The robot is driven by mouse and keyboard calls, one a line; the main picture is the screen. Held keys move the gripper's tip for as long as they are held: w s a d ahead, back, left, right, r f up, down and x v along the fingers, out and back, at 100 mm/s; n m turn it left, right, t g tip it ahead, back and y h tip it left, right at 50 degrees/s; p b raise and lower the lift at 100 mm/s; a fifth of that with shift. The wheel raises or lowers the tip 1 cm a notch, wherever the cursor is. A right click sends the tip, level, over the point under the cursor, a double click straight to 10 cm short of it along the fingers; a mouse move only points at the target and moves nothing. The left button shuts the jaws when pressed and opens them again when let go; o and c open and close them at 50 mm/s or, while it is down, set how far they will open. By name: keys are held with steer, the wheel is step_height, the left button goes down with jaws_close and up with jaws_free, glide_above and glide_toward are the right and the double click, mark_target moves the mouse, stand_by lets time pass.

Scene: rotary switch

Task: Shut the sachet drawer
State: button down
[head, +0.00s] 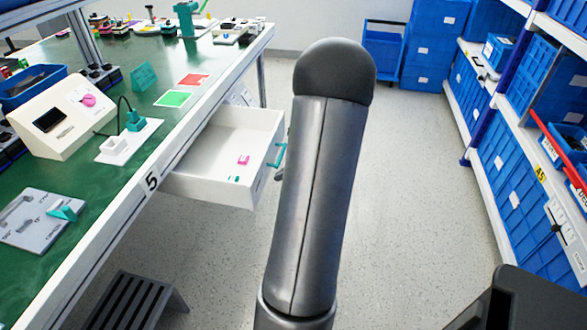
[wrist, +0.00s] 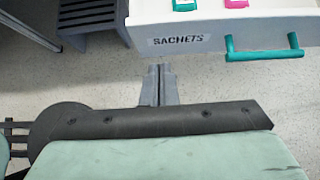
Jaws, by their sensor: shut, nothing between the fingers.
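The sachet drawer (head: 190,183) is a white box pulled well out from under the green bench. A pink item (head: 243,160) and small teal pieces (head: 233,179) lie inside. Its teal bar handle (head: 279,160) is on the front face. In the wrist view, the drawer front (wrist: 215,38) carries a "SACHETS" label (wrist: 180,40), with the handle (wrist: 263,52) to its right. My gripper (wrist: 160,70) is shut and empty. In the picture it points at the front, below the label and left of the handle, apart from the handle. My arm mostly hides the gripper in the head view.
The bench (head: 110,195) stands at left, with a white console (head: 62,115), a grey switch plate (head: 40,218) and cards on top. A dark slatted step (head: 135,302) stands on the floor below. Shelves with blue bins (head: 515,170) line the right. The aisle floor between is clear.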

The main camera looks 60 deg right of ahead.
mark_target(255, 180)
steer(key=shift+w+a+f, duration=0.25)
steer(key=shift+w+a, duration=0.1)
steer(key=shift+w, duration=0.5)
steer(key=shift+w+a+f, duration=0.25)
steer(key=shift+w+a, duration=0.05)
steer(key=shift+w, duration=0.55)
steer(key=shift+w+a+f, duration=0.25)
steer(key=shift+w+a, duration=0.1)
steer(key=shift+w, duration=0.5)
steer(key=shift+w, duration=0.1)
